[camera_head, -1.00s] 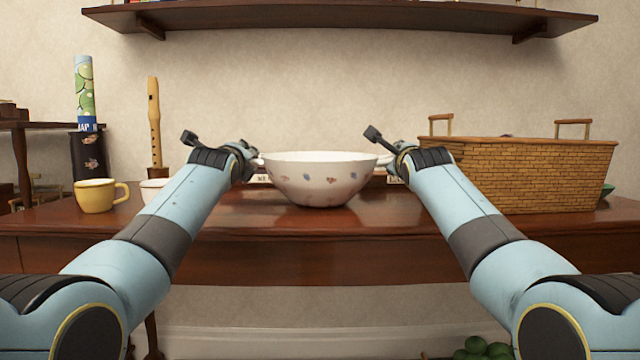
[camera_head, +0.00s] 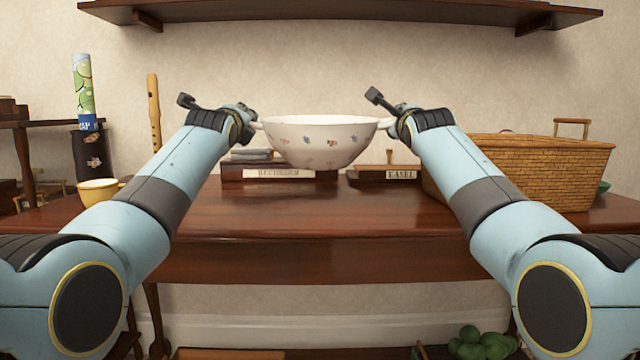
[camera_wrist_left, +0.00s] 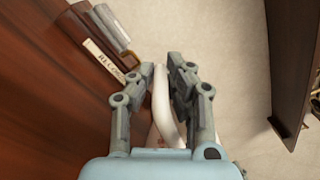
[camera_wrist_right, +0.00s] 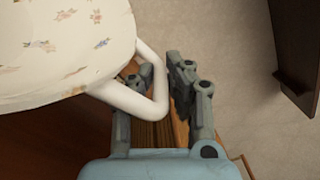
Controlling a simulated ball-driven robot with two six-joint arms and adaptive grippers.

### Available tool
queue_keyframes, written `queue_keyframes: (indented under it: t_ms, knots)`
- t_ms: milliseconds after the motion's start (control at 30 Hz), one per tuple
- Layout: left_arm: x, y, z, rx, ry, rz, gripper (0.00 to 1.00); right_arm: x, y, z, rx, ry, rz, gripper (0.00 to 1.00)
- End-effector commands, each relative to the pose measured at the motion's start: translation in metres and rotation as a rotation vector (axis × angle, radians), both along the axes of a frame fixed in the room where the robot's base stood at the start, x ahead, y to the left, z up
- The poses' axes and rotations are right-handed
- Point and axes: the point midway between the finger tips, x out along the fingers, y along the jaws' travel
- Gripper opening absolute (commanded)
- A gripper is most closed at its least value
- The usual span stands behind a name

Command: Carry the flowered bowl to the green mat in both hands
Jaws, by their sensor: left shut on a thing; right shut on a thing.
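The flowered bowl (camera_head: 322,142) is white with small flower prints and a handle on each side. In the head view it hangs upright above the brown table (camera_head: 300,220). My left gripper (camera_head: 252,118) is shut on its left handle, which shows white between the fingers in the left wrist view (camera_wrist_left: 162,110). My right gripper (camera_head: 397,122) is shut on its right handle; the right wrist view shows this handle (camera_wrist_right: 135,98) and part of the flowered side. I see no green mat in any view.
A wooden block labelled RECORDER (camera_head: 280,173) and one labelled EASEL (camera_head: 385,176) stand behind the bowl. A wicker basket (camera_head: 540,170) is at the right. A yellow cup (camera_head: 97,191) and a wooden recorder (camera_head: 154,110) are at the left. A shelf (camera_head: 340,12) hangs above.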

Motion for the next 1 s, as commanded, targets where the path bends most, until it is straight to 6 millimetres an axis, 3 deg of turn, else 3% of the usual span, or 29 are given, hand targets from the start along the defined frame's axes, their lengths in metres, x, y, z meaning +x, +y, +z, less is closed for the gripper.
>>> queue_keyframes:
  t_ms: [467,1000]
  knots:
    - [-0.012,0.000,0.000,-0.001,-0.005,0.000,0.00,-0.012,0.000,0.001,0.001,-0.007,0.000,0.00]
    - [-0.076,0.000,-0.018,-0.002,-0.005,0.000,0.00,-0.076,0.000,-0.017,0.002,-0.007,0.000,0.00]
